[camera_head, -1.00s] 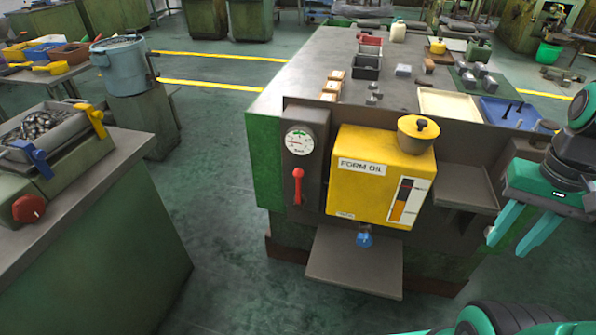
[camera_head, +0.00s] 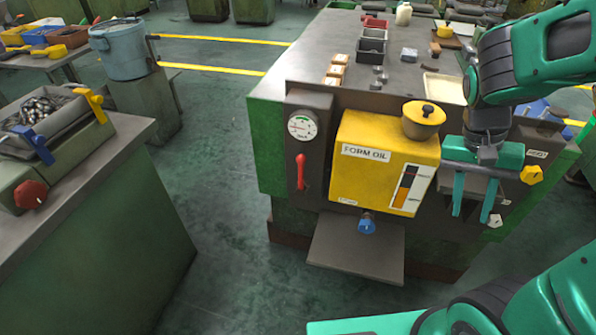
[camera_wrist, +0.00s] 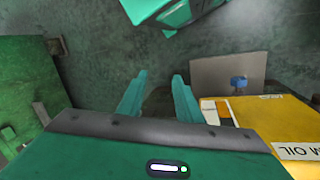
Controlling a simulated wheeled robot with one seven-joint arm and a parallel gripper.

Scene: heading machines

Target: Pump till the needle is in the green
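The round pressure gauge (camera_head: 302,126) is on the dark panel at the left of the machine front. It has a small green arc near its top; its needle is too small to read surely. The red pump lever (camera_head: 301,172) is below the gauge and stands roughly upright. My gripper (camera_head: 472,214) hangs at the right of the yellow oil tank, fingers pointing down, open and empty. In the wrist view my gripper's two fingers (camera_wrist: 157,98) are apart with nothing between them. The gauge and lever do not show there.
The yellow FORM OIL tank (camera_head: 375,165) with its lidded filler (camera_head: 423,118) stands between my gripper and the lever. A blue tap (camera_head: 367,224) sits above a low shelf (camera_head: 356,247). A yellow knob (camera_head: 531,175) is right of my gripper. Floor left of the machine is clear.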

